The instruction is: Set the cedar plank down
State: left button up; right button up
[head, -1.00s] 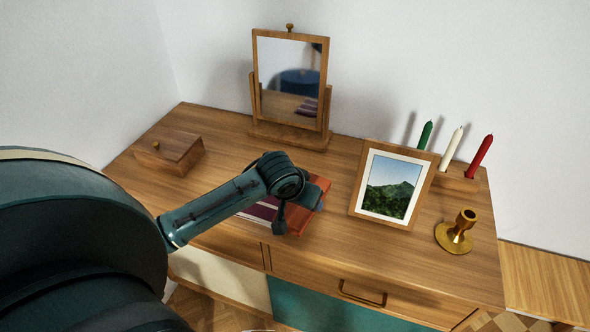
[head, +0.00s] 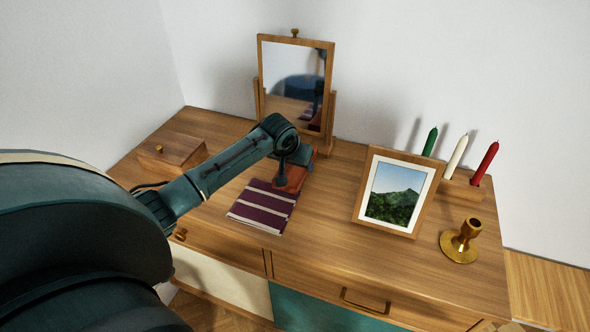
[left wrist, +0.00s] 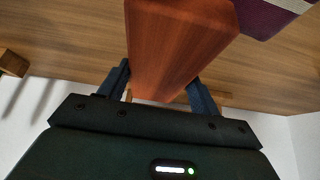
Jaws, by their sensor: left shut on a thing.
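The cedar plank (head: 289,178) is a reddish-brown block. It shows behind and beside the wrist of my left arm in the head view, between the striped cloth and the mirror. My left gripper (head: 294,160) is shut on the plank, which also fills the top middle of the left wrist view (left wrist: 178,45), with a dark finger on either side. I cannot tell whether the plank touches the dresser top (head: 325,205) or is held just above it. My right gripper is not in view.
A purple striped cloth (head: 262,208) lies in front of the plank. A tilting mirror (head: 297,85) stands behind it. A wooden box (head: 172,153) is at left. A framed picture (head: 397,195), candles (head: 463,155) and a brass candlestick (head: 461,243) stand at right.

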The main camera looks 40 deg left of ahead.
aim_at(293, 168)
pick_arm(q)
notch_tip(293, 168, down, 2)
jog(key=shift+f, duration=0.25)
jog(key=shift+s+f, duration=0.1)
jog(key=shift+f, duration=0.3)
jog(key=o, duration=1.1)
jog(key=shift+c, duration=0.2)
